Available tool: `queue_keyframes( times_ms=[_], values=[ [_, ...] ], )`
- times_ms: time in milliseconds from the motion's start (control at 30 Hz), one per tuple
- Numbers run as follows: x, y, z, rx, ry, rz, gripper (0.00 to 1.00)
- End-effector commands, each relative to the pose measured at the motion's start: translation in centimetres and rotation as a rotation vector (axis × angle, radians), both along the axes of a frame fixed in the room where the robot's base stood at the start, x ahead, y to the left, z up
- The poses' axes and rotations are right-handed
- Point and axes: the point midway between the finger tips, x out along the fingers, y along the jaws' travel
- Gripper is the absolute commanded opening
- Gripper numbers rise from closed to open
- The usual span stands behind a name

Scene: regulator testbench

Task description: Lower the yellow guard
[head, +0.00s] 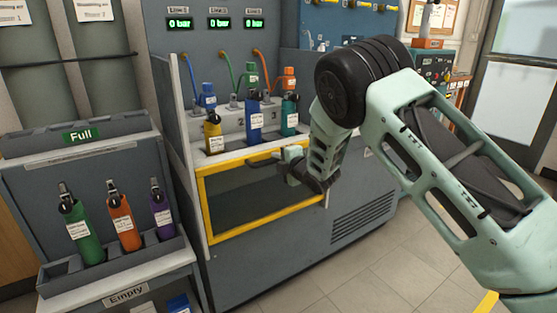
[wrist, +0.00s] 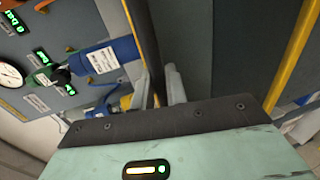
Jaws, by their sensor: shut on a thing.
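The yellow guard (head: 203,208) is a yellow-edged frame with a dark see-through pane on the bench front. It sits low, below the shelf of bottles, which stands uncovered above its top bar. The guard's opposite yellow bar (wrist: 297,60) shows at the right of the wrist view.
Yellow, blue and teal bottles (head: 254,122) stand on the bench shelf under hoses and green "0 bar" displays (head: 218,23). A rack (head: 110,160) marked "Full" at left holds green, orange and purple bottles. Clear floor (head: 385,265) lies before the bench.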

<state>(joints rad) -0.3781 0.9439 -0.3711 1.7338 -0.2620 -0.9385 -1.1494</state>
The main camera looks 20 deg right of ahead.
Motion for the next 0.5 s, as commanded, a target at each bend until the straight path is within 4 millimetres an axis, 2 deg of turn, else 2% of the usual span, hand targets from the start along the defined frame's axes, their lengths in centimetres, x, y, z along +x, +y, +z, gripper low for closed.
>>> queue_keyframes(
  times_ms=[267, 300, 333, 500],
  values=[
    [-0.04, -0.02, -0.07, -0.001, 0.002, 0.0, 0.0],
    [-0.04, -0.02, -0.06, -0.001, 0.002, 0.0, 0.25],
    [-0.04, -0.02, -0.06, -0.001, 0.002, 0.0, 0.32],
    [-0.02, -0.01, -0.02, 0.0, 0.001, 0.0, 0.32]
  ],
)
